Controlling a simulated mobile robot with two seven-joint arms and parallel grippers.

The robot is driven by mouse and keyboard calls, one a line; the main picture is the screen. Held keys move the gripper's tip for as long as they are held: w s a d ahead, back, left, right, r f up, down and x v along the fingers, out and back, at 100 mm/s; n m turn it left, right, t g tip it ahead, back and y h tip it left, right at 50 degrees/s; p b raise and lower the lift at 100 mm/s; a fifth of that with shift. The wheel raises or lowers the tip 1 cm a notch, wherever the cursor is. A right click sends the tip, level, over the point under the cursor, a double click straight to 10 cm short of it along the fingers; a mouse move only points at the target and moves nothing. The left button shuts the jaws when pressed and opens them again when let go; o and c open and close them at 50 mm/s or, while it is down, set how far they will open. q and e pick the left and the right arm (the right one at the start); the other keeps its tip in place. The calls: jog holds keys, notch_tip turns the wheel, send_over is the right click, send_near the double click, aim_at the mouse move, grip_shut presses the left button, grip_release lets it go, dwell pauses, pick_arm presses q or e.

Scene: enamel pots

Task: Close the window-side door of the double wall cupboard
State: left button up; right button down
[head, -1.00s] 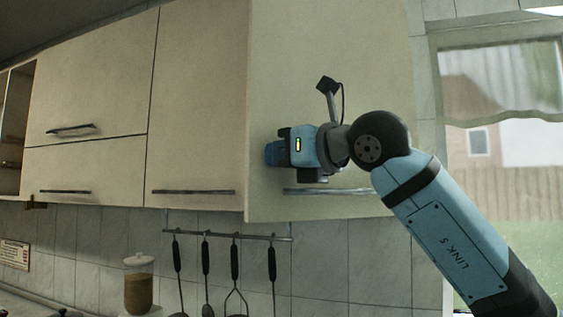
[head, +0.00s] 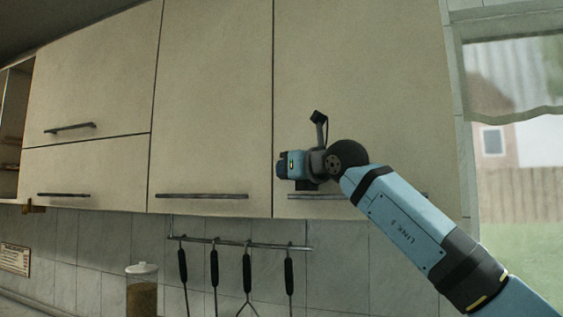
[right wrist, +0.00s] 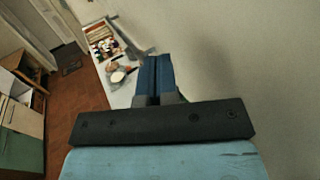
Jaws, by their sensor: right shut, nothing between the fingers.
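The window-side door (head: 360,90) of the double wall cupboard is the cream panel at the right in the head view. Its face looks flush with the other door (head: 213,100), with only a thin dark seam between them. Its dark bar handle (head: 320,196) runs along the bottom, partly hidden by my right arm. My right gripper (head: 281,168) is shut and empty, in front of the door near its lower left edge. In the right wrist view its blue fingers (right wrist: 152,78) are together beside a pale door surface (right wrist: 240,60). My left gripper is not in view.
A window (head: 515,130) is at the right. Utensils (head: 214,268) hang from a rail (head: 235,242) below the cupboard, with a lidded jar (head: 142,290) to their left. An open shelf unit (head: 12,125) is at the far left. The right wrist view shows a cluttered counter (right wrist: 118,95) below.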

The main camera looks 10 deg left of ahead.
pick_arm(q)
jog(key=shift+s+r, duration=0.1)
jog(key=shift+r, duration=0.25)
pick_arm(e)
jog(key=w, duration=0.1)
jog(key=w+m+t+h, duration=0.1)
jog(key=w, duration=0.1)
jog(key=shift+d+r, duration=0.15)
